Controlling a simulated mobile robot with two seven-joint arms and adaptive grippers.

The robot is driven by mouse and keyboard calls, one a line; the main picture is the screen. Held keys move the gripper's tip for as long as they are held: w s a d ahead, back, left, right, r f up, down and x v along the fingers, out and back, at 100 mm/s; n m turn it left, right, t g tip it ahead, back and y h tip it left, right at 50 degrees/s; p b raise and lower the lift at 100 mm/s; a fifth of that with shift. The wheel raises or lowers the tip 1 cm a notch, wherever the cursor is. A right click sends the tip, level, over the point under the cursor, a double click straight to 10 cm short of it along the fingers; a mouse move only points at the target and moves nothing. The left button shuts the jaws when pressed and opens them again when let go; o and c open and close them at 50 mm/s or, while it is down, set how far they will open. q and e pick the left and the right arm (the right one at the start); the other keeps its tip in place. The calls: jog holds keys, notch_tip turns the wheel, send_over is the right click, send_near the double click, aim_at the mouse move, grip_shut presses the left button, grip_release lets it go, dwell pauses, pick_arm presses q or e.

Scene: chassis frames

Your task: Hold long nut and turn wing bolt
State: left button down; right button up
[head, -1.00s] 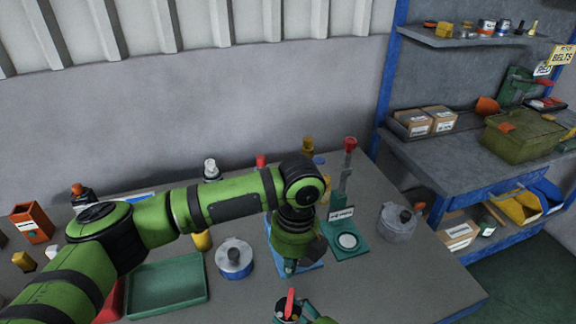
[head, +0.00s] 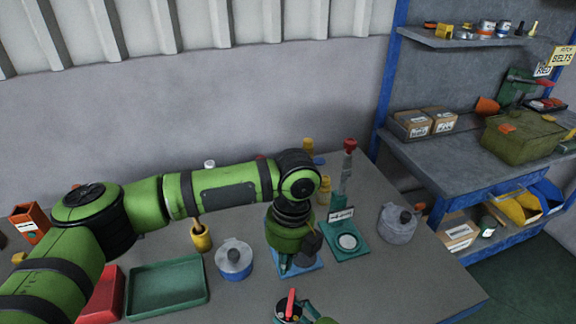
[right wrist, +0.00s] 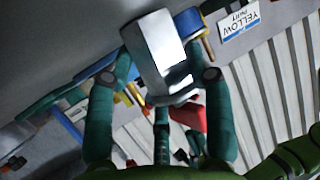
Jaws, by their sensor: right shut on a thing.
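My right gripper (right wrist: 160,85) is shut on a shiny silver metal block (right wrist: 158,48), which looks like the long nut. Its two teal fingers stand on either side of the block in the right wrist view. In the head view, only part of the right gripper shows at the bottom edge, beside a red upright piece (head: 291,303) that I cannot identify. My left gripper (head: 285,266) points down over a blue mat (head: 303,265), behind the right one. Its fingertips are small, and I cannot tell whether they are open. I cannot make out the wing bolt.
A green tray (head: 166,286), a red tray (head: 101,298) and a blue-and-grey pot (head: 234,264) are on the left. A green stand (head: 346,245) with a round pad and a grey lidded pot (head: 397,224) are on the right. The table's right front is clear.

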pick_arm(q)
jog(key=shift+s+a+f, duration=0.1)
jog(key=shift+a+f, duration=0.05)
jog(key=shift+f, duration=1.2)
jog(key=shift+s+a+f, duration=0.1)
jog(key=shift+f, duration=1.2)
jog(key=shift+s+d, duration=0.35)
jog(key=shift+s, duration=0.25)
jog(key=shift+d, duration=0.55)
jog(key=shift+w, duration=0.15)
notch_tip(320, 180, up, 6)
send_over(291, 288)
jog(key=w, duration=0.2)
jog(key=shift+s, duration=0.15)
